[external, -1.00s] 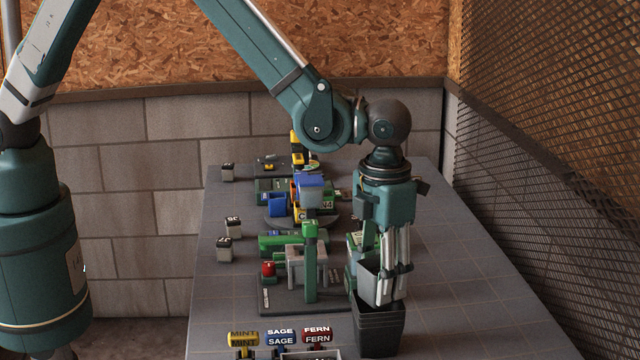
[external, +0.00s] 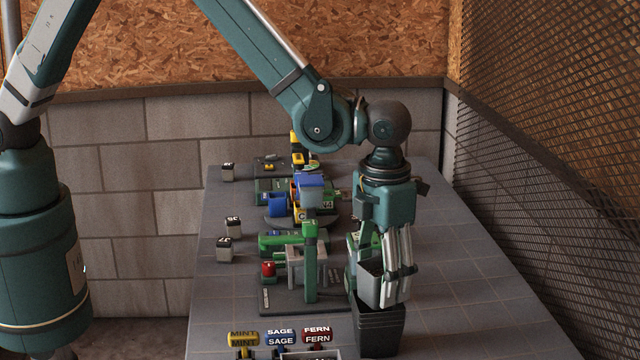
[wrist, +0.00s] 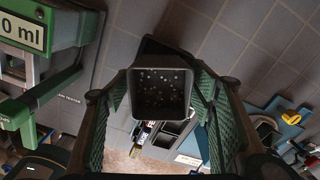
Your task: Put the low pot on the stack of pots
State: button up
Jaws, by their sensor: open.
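The low pot (external: 370,287) is small, square and grey. In the external view its lower end overlaps the rim of the stack of dark pots (external: 378,335), and I cannot tell how far it sits inside. In the wrist view the low pot (wrist: 160,112) shows its open mouth, with pale specks in its dark inside. A dark rim of the stack (wrist: 150,47) shows behind it. My gripper (external: 398,285) is open, pointing down, with its fingers around the low pot. In the wrist view its green pads (wrist: 160,105) stand on either side of the pot.
A green and grey device (external: 310,260) stands just left of the stack. Labelled rollers (external: 280,337) are at the front left. Small labelled blocks (external: 225,250) stand on the table's left edge. The table right of the stack is clear up to the mesh wall (external: 560,140).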

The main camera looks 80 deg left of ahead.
notch_tip(320, 180, up, 12)
dwell(0.7)
jog(key=shift+r, duration=0.1)
jog(key=shift+a, duration=0.1)
dwell(0.4)
jog(key=s+a+r+n+t, duration=0.3)
jog(key=s+a+r+n, duration=1.2)
jog(key=a+r, duration=0.3)
jog(key=s+a+n+t, duration=0.2)
jog(key=s+a+n, duration=0.4)
jog(key=s+n, duration=0.2)
jog(key=s+a+n+t, duration=0.2)
jog(key=s+a+n, duration=0.4)
jog(key=s, duration=0.7)
jog(key=shift+f+n, duration=0.15)
jog(key=shift+n, duration=1.05)
